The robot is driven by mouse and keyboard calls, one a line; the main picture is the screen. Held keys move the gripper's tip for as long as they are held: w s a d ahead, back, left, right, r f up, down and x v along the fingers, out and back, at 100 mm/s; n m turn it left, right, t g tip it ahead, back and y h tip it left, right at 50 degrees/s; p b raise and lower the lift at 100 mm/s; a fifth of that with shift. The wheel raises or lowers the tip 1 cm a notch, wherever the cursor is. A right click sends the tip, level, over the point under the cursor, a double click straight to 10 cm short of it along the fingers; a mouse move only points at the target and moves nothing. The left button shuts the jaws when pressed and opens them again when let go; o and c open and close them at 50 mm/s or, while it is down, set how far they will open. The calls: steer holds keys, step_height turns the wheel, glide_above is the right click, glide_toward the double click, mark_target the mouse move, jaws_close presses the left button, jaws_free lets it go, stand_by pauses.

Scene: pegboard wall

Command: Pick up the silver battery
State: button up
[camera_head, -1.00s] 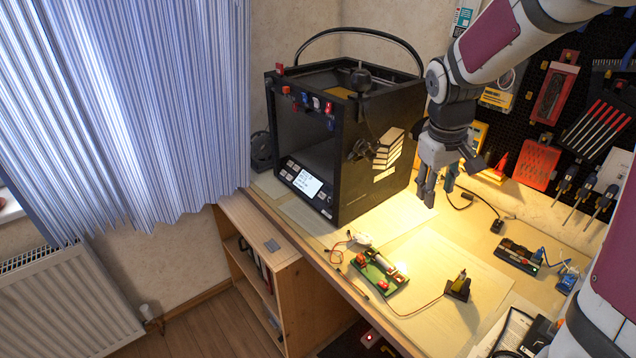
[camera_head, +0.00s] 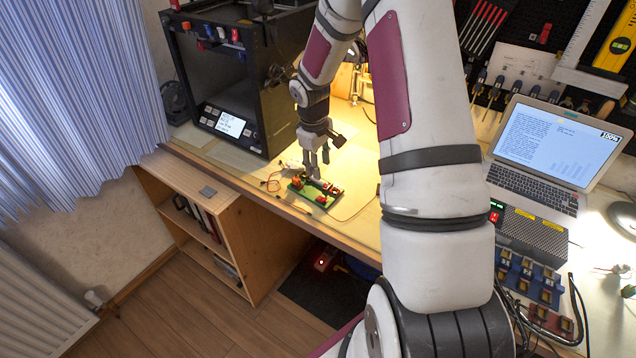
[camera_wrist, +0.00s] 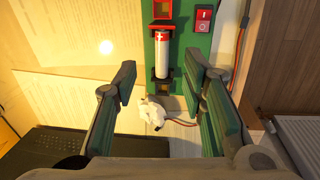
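The silver battery (camera_wrist: 163,60), with a red band and a small white cross at one end, lies in a black holder on a green board (camera_wrist: 178,12) in the wrist view. My gripper (camera_wrist: 160,84) is open and empty, its two fingers apart on either side of the battery's near end. In the head view my gripper (camera_head: 317,160) points down right above the green board (camera_head: 331,198) near the bench's front edge. There the battery is mostly hidden by the fingers.
A red switch (camera_wrist: 203,20) sits on the board beside the battery. A white part with wires (camera_wrist: 152,115) lies near the board. A black 3D printer (camera_head: 215,85) stands behind left. A laptop (camera_head: 545,150) stands at the right.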

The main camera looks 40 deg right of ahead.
mark_target(319, 182)
steer(key=shift+w+d+f, duration=0.1)
steer(key=shift+w+f, duration=0.1)
steer(key=shift+f, duration=1.35)
steer(key=shift+w+d+f, duration=0.1)
steer(key=shift+w+f, duration=0.1)
steer(key=shift+f, duration=1.3)
jaws_close()
